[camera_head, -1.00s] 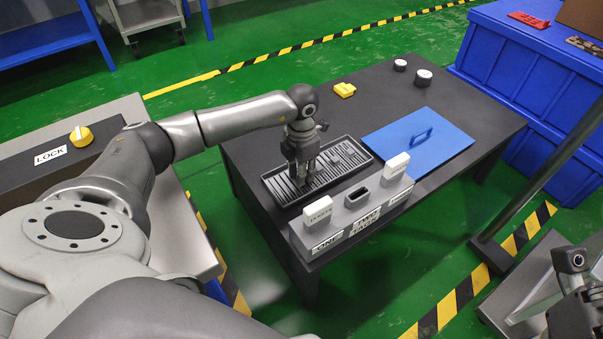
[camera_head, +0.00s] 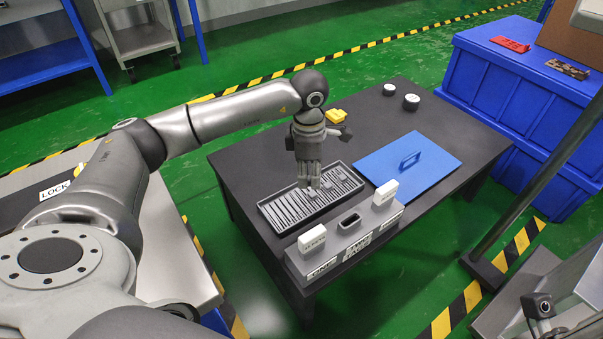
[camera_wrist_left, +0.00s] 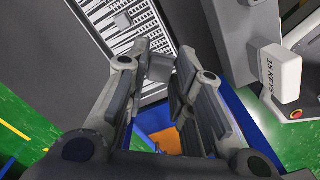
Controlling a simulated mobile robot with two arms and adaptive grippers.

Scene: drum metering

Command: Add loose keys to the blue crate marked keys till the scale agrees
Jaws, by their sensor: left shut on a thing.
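A dark ribbed tray (camera_head: 272,216) on the black table holds small loose grey pieces (camera_head: 329,186), likely keys. My left gripper (camera_head: 311,186) is over the tray's far side. In the left wrist view my left gripper (camera_wrist_left: 156,80) is shut on a small grey block (camera_wrist_left: 159,67) at its fingertips. A blue thing with an orange inside (camera_wrist_left: 177,133) shows below between the fingers; I cannot tell whether it is the keys crate.
A grey block (camera_head: 345,245) holding white tags stands in front of the tray; one tag reads "15 KEYS" (camera_wrist_left: 280,78). A blue panel with a handle (camera_head: 400,175) lies at right. A yellow piece (camera_head: 336,116) and two round weights (camera_head: 411,102) stand behind. Blue crates (camera_head: 500,85) are stacked right.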

